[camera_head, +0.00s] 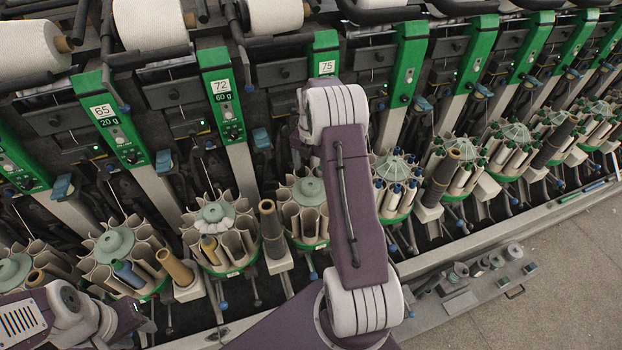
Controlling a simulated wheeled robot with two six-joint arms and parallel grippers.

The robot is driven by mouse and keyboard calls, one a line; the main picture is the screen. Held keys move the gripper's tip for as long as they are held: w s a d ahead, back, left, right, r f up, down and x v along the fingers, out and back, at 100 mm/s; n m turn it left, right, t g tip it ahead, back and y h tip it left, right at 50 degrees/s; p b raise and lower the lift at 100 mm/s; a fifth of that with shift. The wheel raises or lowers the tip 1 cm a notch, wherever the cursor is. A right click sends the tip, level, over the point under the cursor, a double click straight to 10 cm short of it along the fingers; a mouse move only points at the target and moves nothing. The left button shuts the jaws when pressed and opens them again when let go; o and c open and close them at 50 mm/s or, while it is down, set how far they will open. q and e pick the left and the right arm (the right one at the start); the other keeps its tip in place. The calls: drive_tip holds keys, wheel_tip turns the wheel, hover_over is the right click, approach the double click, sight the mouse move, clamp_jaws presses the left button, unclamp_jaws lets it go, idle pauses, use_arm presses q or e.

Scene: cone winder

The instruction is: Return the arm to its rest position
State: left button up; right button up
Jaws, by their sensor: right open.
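My right arm (352,215) rises from the bottom centre, its purple link standing in front of the winder. Its upper white joint (335,107) is in front of the green panel marked 75 (326,67). What lies beyond that joint is hidden behind the arm, and I see no right gripper fingers. My left arm (70,312) shows only in part, low in the bottom left corner. Its gripper fingers do not show.
The cone winder's green panels, such as the one marked 72 (221,86), run across the view. Round magazines of tubes (218,226) stand in a row below, close to my right arm. A grey tray (461,303) with small parts is at the lower right. Bare floor (560,285) lies beyond.

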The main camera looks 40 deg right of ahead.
drive_tip(key=shift+r, duration=0.4)
drive_tip(key=w+a+r+n+t, duration=0.1)
drive_tip(key=w+a+r, duration=0.2)
drive_tip(key=a+r, duration=0.2)
drive_tip(key=shift+m, duration=0.8)
drive_tip(key=s+a+r, duration=0.1)
drive_tip(key=s+a, duration=0.1)
drive_tip(key=a, duration=0.2)
drive_tip(key=s+a+r, duration=0.1)
drive_tip(key=s+a, duration=0.2)
drive_tip(key=a, duration=0.1)
drive_tip(key=s+a+r, duration=0.1)
drive_tip(key=s+a, duration=0.1)
drive_tip(key=a, duration=0.2)
drive_tip(key=shift+s+a+r, duration=0.1)
drive_tip(key=shift+s+a, duration=0.1)
drive_tip(key=shift+s, duration=0.05)
drive_tip(key=s+a+f+m, duration=0.2)
drive_tip(key=s+m, duration=0.4)
drive_tip(key=m, duration=0.5)
drive_tip(key=s+a+f+m, duration=0.1)
drive_tip(key=s+f+m, duration=0.2)
drive_tip(key=s+m, duration=0.4)
drive_tip(key=m, duration=0.5)
drive_tip(key=shift+a+f, duration=0.2)
drive_tip(key=shift+a, duration=0.2)
